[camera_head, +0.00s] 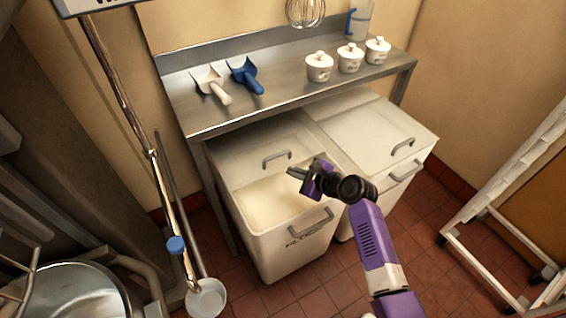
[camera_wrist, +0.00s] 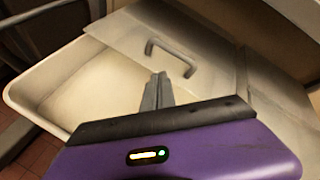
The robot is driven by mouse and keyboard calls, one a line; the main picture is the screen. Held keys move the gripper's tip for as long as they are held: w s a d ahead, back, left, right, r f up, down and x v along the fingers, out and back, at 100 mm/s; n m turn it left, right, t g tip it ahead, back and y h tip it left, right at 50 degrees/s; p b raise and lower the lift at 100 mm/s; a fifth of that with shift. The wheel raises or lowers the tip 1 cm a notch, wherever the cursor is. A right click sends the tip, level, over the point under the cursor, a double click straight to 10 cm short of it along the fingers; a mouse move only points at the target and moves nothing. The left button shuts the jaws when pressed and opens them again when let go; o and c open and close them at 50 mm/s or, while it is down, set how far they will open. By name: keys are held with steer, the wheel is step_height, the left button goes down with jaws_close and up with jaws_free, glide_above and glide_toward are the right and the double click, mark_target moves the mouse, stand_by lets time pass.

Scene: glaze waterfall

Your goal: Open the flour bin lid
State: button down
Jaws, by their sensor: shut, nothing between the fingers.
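The flour bin (camera_head: 291,241) is the left of two white bins under the steel table. Its front half is uncovered and pale flour (camera_head: 268,203) shows inside. Its lid (camera_head: 243,154), with a grey handle (camera_head: 276,159), lies over the back part. My gripper (camera_head: 291,171) is over the bin's opening, in front of the lid handle and apart from it in the picture. In the wrist view my fingers (camera_wrist: 157,90) are together and empty, just short of the lid handle (camera_wrist: 171,55). Whether the fingertips touch the lid is unclear.
A second white bin (camera_head: 389,190) stands right beside it with its lid closed. The steel table (camera_head: 284,92) overhangs the bins' backs and holds two scoops and three lidded pots. A metal pole stands at left, a white rack (camera_head: 500,190) at right.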

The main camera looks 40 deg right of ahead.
steer(key=s+a+r+m+t+h, duration=0.2)
steer(key=s+a+m+t+h, duration=0.15)
steer(key=s+m, duration=0.45)
steer(key=m+b, duration=0.1)
steer(key=m, duration=0.1)
glide_toward(279, 156)
steer(key=shift+g, duration=0.25)
steer(key=x, duration=0.6)
steer(key=shift+w, duration=0.45)
steer(key=shift+r, duration=0.1)
steer(key=shift+r+x, duration=0.2)
steer(key=shift+x, duration=0.85)
steer(key=shift+r+x, duration=0.2)
steer(key=shift+x, duration=0.85)
